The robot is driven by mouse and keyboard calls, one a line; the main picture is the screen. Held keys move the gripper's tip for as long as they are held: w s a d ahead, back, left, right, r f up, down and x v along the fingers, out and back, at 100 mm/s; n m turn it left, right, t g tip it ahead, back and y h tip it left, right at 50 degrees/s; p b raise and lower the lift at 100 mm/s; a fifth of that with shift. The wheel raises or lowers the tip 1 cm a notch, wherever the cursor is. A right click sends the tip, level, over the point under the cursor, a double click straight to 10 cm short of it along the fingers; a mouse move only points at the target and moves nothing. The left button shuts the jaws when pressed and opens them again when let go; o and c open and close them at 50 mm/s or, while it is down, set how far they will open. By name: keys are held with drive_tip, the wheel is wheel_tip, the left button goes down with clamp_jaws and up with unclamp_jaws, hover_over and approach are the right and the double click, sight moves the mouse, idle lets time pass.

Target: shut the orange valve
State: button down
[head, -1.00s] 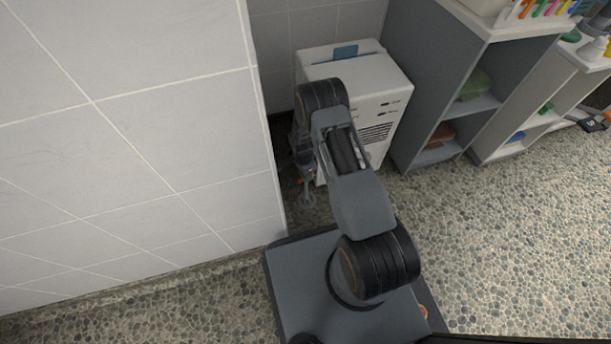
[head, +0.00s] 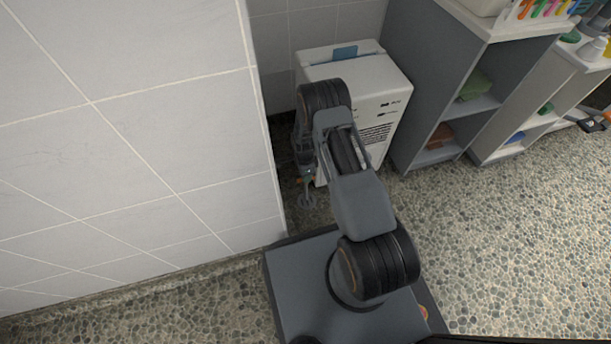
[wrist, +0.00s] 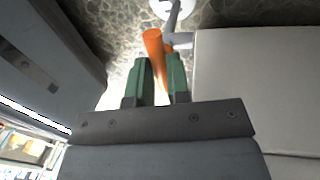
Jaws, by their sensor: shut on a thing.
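The orange valve handle (wrist: 154,48) shows in the wrist view as an orange lever beside a grey pipe (wrist: 174,16) that rises from a round pale base. My gripper (wrist: 160,72) has green fingers, one on each side of the lever, and is shut on it. In the head view my gripper (head: 306,172) is low in the gap between the tiled wall's end and the white machine. Only small bits of orange show there, and my wrist hides most of the valve. The pipe's round foot (head: 307,201) shows just below it.
A white machine (head: 392,84) stands close to the right of my gripper. A tiled wall (head: 140,130) is close on the left. Grey shelves (head: 420,85) stand further right. The pebbled floor (head: 500,240) at right is clear.

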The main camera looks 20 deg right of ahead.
drive_tip(key=c, duration=1.1)
unclamp_jaws()
wheel_tip(320, 180, up, 14)
drive_tip(key=w+p, duration=0.2)
drive_tip(key=p, duration=0.3)
drive_tip(key=shift+w+f+p, duration=0.2)
drive_tip(key=shift+w+p, duration=0.1)
drive_tip(key=shift+w, duration=0.05)
